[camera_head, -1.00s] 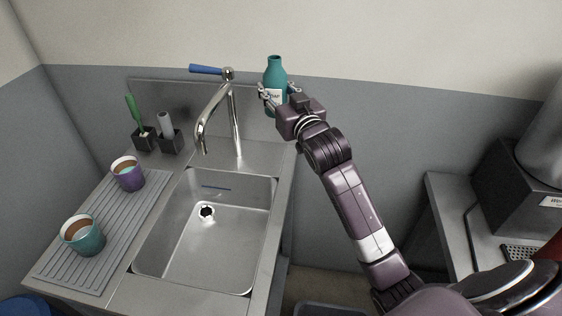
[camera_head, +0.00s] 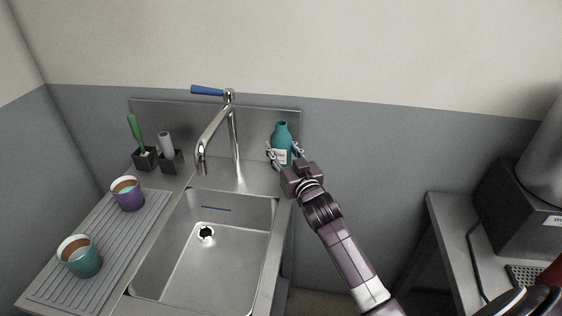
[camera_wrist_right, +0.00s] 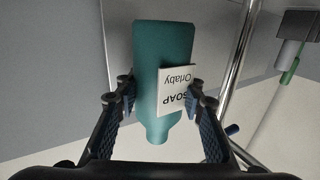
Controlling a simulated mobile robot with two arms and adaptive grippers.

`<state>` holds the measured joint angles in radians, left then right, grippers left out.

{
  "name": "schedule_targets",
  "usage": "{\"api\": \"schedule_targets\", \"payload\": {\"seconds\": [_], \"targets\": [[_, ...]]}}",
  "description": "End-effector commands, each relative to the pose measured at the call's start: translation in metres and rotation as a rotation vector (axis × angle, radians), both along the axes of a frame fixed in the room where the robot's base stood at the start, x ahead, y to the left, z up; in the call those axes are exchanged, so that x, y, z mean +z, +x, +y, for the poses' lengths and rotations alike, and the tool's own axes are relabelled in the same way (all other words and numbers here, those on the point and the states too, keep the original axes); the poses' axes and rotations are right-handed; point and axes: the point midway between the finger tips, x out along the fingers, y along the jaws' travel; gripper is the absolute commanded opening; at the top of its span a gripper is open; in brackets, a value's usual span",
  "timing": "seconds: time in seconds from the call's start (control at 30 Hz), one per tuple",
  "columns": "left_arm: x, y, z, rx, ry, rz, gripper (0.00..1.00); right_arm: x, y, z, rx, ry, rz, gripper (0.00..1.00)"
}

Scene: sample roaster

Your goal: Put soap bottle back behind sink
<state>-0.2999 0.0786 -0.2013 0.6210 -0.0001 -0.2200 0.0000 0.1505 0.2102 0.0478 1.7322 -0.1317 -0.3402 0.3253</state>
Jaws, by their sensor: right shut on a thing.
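The teal soap bottle (camera_head: 281,141) with a white label is upright at the back right corner of the sink counter, behind the basin and right of the faucet. My right gripper (camera_head: 285,155) is shut on it. In the right wrist view the bottle (camera_wrist_right: 160,60) appears upside down between both fingers (camera_wrist_right: 160,104), its label reading SOAP. I cannot tell whether its base touches the counter. The steel sink (camera_head: 205,245) is in front of it.
The faucet (camera_head: 233,135) with a blue lever stands left of the bottle. Two dark holders with brushes (camera_head: 145,158) are further left. Two cups (camera_head: 80,257) stand on the ribbed drainboard (camera_head: 125,235). A steel table (camera_head: 452,225) with a machine is at right.

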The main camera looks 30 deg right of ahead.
Motion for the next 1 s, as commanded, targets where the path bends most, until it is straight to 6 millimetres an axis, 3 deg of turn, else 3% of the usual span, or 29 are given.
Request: {"api": "schedule_targets", "payload": {"seconds": [0.4, 0.83, 0.87, 1.0], "targets": [[-0.002, 0.0, 0.001, 0.002, 0.001, 0.0, 0.4, -0.043, 0.0, 0.0, 0.0, 0.001, -0.002, 0.05], [-0.004, -0.001, 0.001, 0.002, 0.001, 0.001, 0.4, -0.05, 0.0, 0.0, 0.001, 0.0, -0.003, 0.05], [-0.003, -0.001, 0.001, 0.002, 0.001, 0.001, 0.4, -0.05, 0.0, 0.0, 0.0, 0.0, -0.001, 0.38], [-0.003, -0.001, 0.001, 0.002, 0.001, 0.002, 0.4, -0.05, 0.0, 0.0, 0.0, 0.0, 0.0, 0.54]]}}
